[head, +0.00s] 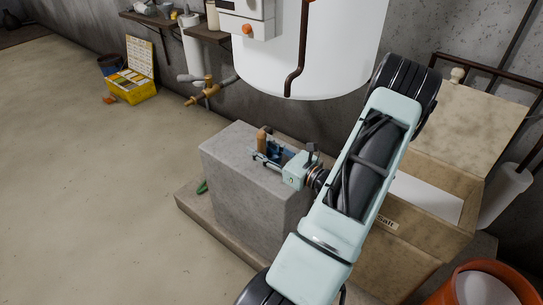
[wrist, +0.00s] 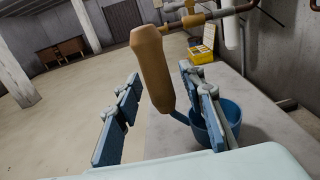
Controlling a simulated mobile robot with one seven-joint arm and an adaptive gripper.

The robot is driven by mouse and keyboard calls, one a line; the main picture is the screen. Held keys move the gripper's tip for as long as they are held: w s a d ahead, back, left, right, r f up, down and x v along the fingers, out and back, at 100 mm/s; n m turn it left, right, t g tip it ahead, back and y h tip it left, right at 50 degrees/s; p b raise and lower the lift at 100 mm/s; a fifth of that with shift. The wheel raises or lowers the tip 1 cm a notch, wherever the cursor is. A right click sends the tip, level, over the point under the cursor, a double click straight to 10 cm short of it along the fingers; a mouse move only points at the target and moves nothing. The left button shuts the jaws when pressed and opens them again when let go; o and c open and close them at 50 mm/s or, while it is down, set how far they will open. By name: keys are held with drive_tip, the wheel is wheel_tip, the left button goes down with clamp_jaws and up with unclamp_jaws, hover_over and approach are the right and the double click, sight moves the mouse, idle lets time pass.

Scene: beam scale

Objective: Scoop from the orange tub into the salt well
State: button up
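A scoop with a brown wooden handle (head: 262,140) and a blue cup stands on the grey concrete block (head: 230,150). In the wrist view its handle (wrist: 152,68) rises between the two fingers, with the blue cup (wrist: 230,118) at the right finger, partly hidden by it. My gripper (head: 272,155) is open at the scoop; the wrist view shows gaps on both sides of the handle. The orange tub (head: 441,288), with white contents, is cut off at the bottom right. The salt box (head: 415,232), lid raised, shows a white interior, partly hidden by my arm.
A large white tank (head: 340,45) hangs above and behind the block. A brass tap (head: 208,90) juts from the wall pipe. A yellow case (head: 130,88) stands open on the floor at the back left. The floor at left is clear.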

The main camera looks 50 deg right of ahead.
clamp_jaws()
